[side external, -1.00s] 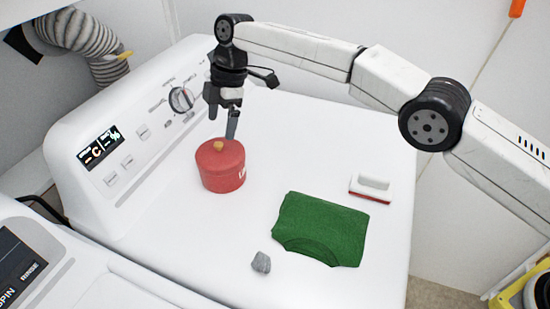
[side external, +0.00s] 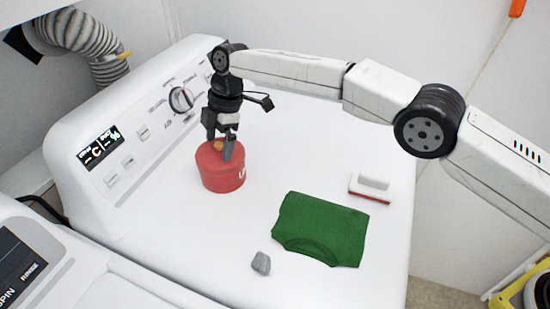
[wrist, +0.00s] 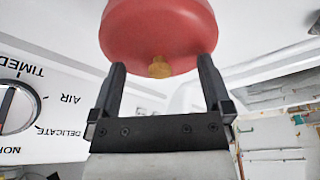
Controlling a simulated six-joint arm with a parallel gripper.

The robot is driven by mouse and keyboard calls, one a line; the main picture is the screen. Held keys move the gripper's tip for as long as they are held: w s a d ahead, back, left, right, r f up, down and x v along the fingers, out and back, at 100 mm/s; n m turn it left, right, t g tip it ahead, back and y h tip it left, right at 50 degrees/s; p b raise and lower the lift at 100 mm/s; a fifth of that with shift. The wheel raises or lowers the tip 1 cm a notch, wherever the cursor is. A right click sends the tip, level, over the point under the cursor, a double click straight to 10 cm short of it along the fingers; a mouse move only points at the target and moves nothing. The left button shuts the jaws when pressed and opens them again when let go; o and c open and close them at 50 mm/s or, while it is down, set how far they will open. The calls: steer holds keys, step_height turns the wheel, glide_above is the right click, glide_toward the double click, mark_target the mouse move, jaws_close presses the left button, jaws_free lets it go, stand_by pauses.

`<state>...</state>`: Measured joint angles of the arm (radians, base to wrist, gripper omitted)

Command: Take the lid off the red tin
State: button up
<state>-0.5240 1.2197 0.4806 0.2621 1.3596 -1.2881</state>
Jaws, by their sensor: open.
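The red tin (side external: 222,178) stands upright on the white machine top, with its lid (side external: 208,155) on and a small tan knob (side external: 218,146) on the lid. In the wrist view the lid (wrist: 158,28) fills the top middle, and the knob (wrist: 159,68) shows between the finger tips. My gripper (side external: 225,150) is open and points down, right over the lid, with its fingers on either side of the knob. In the wrist view my gripper (wrist: 160,75) holds nothing. I cannot tell whether the fingers touch the lid.
A grey stone (side external: 261,263) lies near the front. The control panel with its dial (side external: 181,100) rises to the left. The top between tin and cloth is clear.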

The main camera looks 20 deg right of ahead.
mark_target(215, 145)
steer(key=shift+c, duration=0.2)
steer(key=shift+f, duration=0.1)
jaws_close()
steer(key=shift+s, duration=0.1)
steer(key=shift+r, duration=1.65)
steer(key=s+d+r, duration=0.6)
steer(key=s+r, duration=0.4)
steer(key=s, duration=0.2)
steer(key=shift+d, duration=0.4)
